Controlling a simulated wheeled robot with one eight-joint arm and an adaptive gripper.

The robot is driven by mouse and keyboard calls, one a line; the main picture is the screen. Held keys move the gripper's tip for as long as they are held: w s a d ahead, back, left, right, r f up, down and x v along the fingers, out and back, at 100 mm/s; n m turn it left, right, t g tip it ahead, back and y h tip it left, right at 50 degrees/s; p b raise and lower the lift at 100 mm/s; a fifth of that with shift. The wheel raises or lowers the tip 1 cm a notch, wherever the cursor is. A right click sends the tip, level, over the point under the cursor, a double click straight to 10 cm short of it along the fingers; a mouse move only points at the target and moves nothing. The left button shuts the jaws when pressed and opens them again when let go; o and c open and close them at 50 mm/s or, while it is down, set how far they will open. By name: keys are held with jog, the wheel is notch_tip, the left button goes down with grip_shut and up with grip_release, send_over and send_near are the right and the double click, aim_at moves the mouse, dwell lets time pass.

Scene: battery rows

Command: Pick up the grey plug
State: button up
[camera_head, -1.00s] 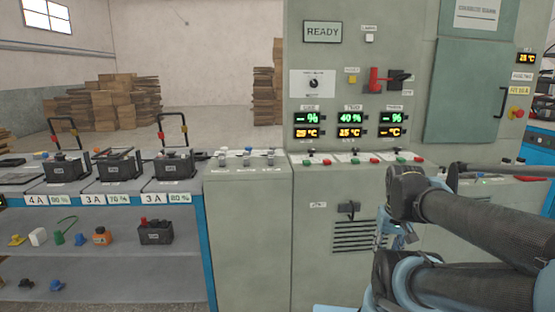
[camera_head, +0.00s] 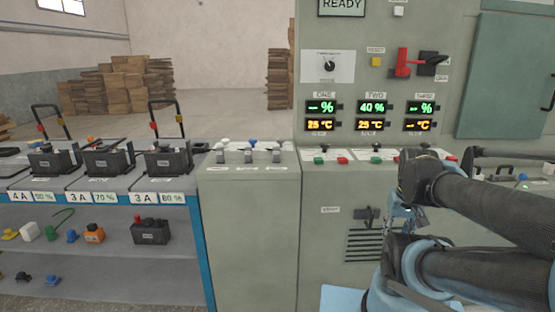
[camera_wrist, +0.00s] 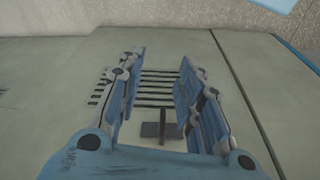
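A dark grey plug-like piece (camera_head: 367,214) sits on the front of the grey cabinet (camera_head: 325,265), above a slatted vent and beside a small label. It also shows in the wrist view (camera_wrist: 160,130), between and beyond my fingers; I cannot tell for certain that it is the grey plug. My gripper (camera_wrist: 158,85) is open and empty, facing the cabinet front without visible contact. In the head view my arm partly hides the gripper (camera_head: 398,218) and the vent.
A control panel with lit displays (camera_head: 372,116) and a red lever (camera_head: 401,62) rises above the cabinet. A shelf (camera_head: 110,248) at left holds batteries (camera_head: 165,160) and several small coloured caps. Boxes (camera_head: 120,85) are stacked far behind. The floor behind the shelf is clear.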

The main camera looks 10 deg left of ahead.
jog(key=o, duration=0.4)
jog(key=shift+s+r, duration=0.2)
jog(key=w+a+r+n, duration=0.3)
jog(key=w+r, duration=0.1)
jog(key=r, duration=0.2)
jog(key=w+a+r+n, duration=0.3)
jog(key=w+a+r, duration=0.15)
jog(key=r, duration=0.25)
notch_tip(320, 180, up, 17)
jog(key=n+g+y, duration=0.1)
jog(key=n+g, duration=0.2)
jog(key=n, duration=1.1)
send_over(277, 146)
jog(key=d, duration=0.1)
jog(key=f, duration=1.1)
jog(key=a+f, duration=0.1)
jog(key=f, duration=0.4)
jog(key=shift+a+f, duration=0.1)
jog(key=shift+f, duration=0.15)
